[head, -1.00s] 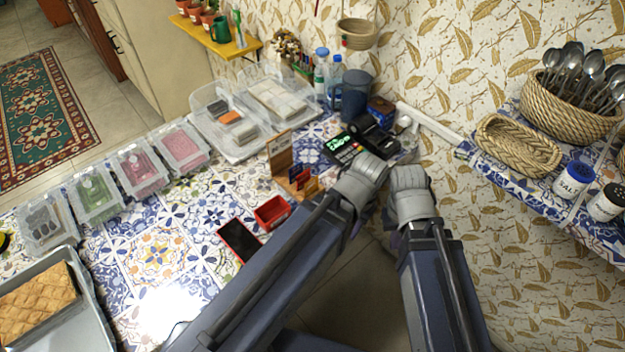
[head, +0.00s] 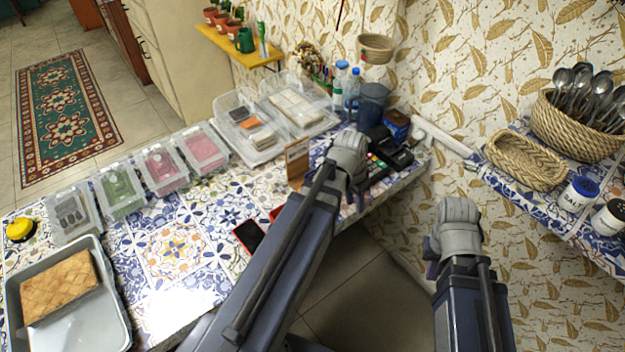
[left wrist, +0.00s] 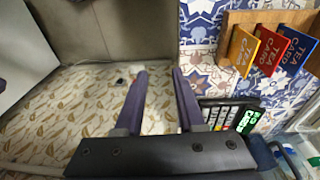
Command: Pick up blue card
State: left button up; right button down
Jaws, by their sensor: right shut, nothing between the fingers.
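The blue card (left wrist: 293,50) stands in a wooden holder (left wrist: 232,20) at the right of the left wrist view. It is beside a red card (left wrist: 268,50) and a yellow card (left wrist: 240,50). In the head view the holder (head: 297,165) shows, but my left arm hides the cards. My left gripper (left wrist: 159,74) is open and empty, left of the cards and apart from them. In the head view it (head: 350,165) is over the counter edge by the card terminal. My right gripper (head: 455,235) is shut and empty, off the counter to the right; its fingers are mostly hidden.
A card terminal (head: 377,169) with keys stands near the holder. A phone (head: 249,235) lies on the tiled counter (head: 165,245), and a red box (head: 276,212) is partly hidden by my arm. Clear containers line the back. A shelf with baskets (head: 525,162) is at right.

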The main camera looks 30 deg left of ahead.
aim_at(311, 174)
pick_arm(q)
jog(key=w+a+r+t+p, duration=0.1)
jog(key=w+a+t, duration=0.1)
jog(key=a, duration=0.8)
jog(key=w+a+r+t, duration=0.1)
jog(key=w+a+r, duration=0.1)
jog(key=a, duration=0.7)
jog(key=shift+h, duration=0.3)
jog(key=b+x, duration=0.7)
jog(key=x, duration=0.1)
jog(key=shift+s+d+f, duration=0.1)
jog(key=shift+s, duration=0.05)
grip_shut()
